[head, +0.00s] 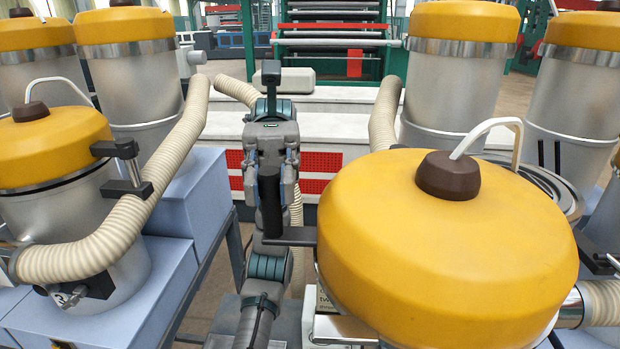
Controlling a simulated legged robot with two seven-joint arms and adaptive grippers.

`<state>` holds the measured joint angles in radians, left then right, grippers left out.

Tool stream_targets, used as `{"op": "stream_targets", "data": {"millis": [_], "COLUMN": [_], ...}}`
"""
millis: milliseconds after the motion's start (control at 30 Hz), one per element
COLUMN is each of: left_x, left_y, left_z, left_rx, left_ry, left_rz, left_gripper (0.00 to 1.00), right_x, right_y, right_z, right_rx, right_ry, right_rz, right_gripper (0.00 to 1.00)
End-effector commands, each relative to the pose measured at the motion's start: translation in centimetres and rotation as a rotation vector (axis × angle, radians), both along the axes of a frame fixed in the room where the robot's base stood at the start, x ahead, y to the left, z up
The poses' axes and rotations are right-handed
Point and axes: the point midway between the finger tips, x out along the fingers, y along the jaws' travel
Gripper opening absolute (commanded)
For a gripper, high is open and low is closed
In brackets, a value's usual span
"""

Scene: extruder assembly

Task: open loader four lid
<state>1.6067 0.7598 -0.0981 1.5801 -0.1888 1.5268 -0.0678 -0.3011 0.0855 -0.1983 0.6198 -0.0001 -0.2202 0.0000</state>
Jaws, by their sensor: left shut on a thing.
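A large yellow lid (430,250) with a brown cap (454,176) and a white cable fills the right foreground. A round grey rim (572,205) shows behind its right edge, and the lid sits offset from it, seemingly raised; how far I cannot tell. No number shows on this loader. My left gripper (271,178) is left of the lid, shut on a black upright handle (271,215). A dark bracket (292,236) runs from the handle to the lid's side. The loader body is mostly hidden under the lid. My right gripper is not in view.
A similar loader marked 3 (68,225) stands at left with its yellow lid (50,150) on and a beige hose (130,215) beside it. More yellow-topped loaders (460,85) stand behind. A narrow gap lies between the left loader and my left arm.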

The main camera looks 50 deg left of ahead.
Motion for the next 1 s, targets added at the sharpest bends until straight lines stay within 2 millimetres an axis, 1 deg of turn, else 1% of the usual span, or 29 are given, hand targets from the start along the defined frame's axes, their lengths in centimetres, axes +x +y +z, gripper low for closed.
{"op": "stream_targets", "data": {"millis": [33, 100, 533, 567, 600, 633, 867, 933, 1000], "left_x": [-0.39, -0.52, -0.63, -0.63, -0.63, -0.6, -0.12, 0.03, 0.25], "left_y": [0.27, 0.42, 0.2, 0.23, 0.28, 0.32, 0.62, 0.67, 0.93], "left_z": [-0.14, -0.14, -0.09, -0.09, -0.08, -0.07, -0.07, -0.09, -0.06], "left_rx": [0.003, 0.004, 0.007, 0.006, 0.005, 0.004, -0.001, -0.002, -0.002], "left_ry": [-0.007, -0.006, -0.007, -0.008, -0.007, -0.006, 0.0, 0.001, 0.001], "left_rz": [-0.006, -0.009, -0.011, -0.011, -0.011, -0.011, -0.008, -0.008, -0.008], "left_gripper": [0.0, 0.0, 0.0, 0.29, 0.39, 0.47, 0.47, 0.47, 0.47], "right_x": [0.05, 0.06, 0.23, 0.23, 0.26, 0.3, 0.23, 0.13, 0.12], "right_y": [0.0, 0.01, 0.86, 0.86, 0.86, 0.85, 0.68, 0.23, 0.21], "right_z": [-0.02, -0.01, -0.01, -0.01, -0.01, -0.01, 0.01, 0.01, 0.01], "right_rx": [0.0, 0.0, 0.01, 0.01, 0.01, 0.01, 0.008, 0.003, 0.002], "right_ry": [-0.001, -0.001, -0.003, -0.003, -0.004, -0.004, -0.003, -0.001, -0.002], "right_rz": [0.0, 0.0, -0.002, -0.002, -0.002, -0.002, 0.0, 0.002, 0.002], "right_gripper": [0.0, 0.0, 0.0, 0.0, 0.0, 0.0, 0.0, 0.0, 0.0]}}
